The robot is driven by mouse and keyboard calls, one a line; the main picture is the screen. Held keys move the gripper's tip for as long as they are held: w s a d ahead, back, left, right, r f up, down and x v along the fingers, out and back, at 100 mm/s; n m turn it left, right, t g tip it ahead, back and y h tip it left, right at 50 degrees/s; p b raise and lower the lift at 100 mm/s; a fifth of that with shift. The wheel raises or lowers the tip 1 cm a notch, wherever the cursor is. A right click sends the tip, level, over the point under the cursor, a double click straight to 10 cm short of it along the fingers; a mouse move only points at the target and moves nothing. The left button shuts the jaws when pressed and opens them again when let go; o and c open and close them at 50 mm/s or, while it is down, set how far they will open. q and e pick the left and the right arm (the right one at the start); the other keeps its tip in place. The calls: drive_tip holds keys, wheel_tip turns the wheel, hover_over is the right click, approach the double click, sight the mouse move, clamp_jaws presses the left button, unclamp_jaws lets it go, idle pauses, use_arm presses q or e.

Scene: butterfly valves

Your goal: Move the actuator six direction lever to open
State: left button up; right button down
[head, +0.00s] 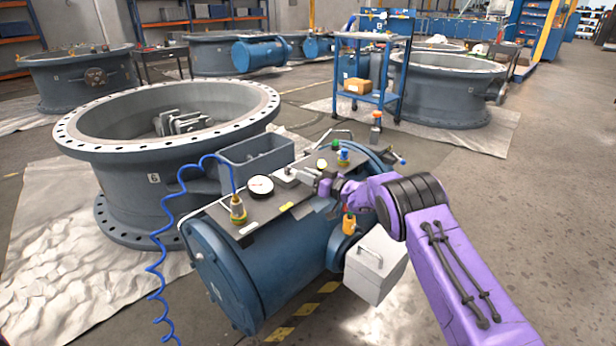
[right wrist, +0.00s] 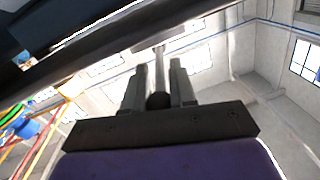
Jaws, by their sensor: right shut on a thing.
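The actuator (head: 222,270) is a large blue cylinder beside the grey valve body (head: 150,160) marked 6. A dark plate on its top bears fittings. My right gripper (head: 314,180), on the purple arm, is over this plate near a small light-coloured valve block (head: 287,174). In the right wrist view, my right gripper (right wrist: 158,92) has its two fingers on either side of the direction lever (right wrist: 159,65), a slim rod with a dark round knob. It is shut on the lever. In the head view the fingers largely hide the lever. My left gripper is not in view.
A pressure gauge (head: 260,186) and a brass fitting with a coiled blue hose (head: 156,240) are left of the gripper. A light grey box (head: 375,268) hangs below the arm. A blue cart (head: 372,85) stands behind.

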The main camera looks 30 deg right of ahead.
drive_tip(key=c, duration=1.2)
unclamp_jaws()
drive_tip(key=shift+a, duration=0.1)
drive_tip(key=shift+r, duration=0.35)
drive_tip(key=r+p, duration=0.1)
drive_tip(key=r, duration=0.2)
drive_tip(key=shift+s+a+r+p, duration=0.15)
drive_tip(key=shift+s+r+p, duration=0.05)
drive_tip(key=shift+r+p, duration=0.15)
drive_tip(key=s+a+r+p, duration=0.1)
drive_tip(key=s+a+r, duration=0.1)
drive_tip(key=s, duration=0.2)
drive_tip(key=s+a+r+p, duration=0.1)
drive_tip(key=s+r, duration=0.2)
drive_tip(key=s, duration=0.1)
drive_tip(key=s+a+r+p, duration=0.1)
drive_tip(key=s+a+r, duration=0.1)
drive_tip(key=s+r, duration=0.1)
drive_tip(key=shift+s+a+r, duration=0.25)
drive_tip(key=shift+s+a, duration=0.05)
drive_tip(key=shift+s, duration=0.35)
drive_tip(key=shift+c, duration=0.2)
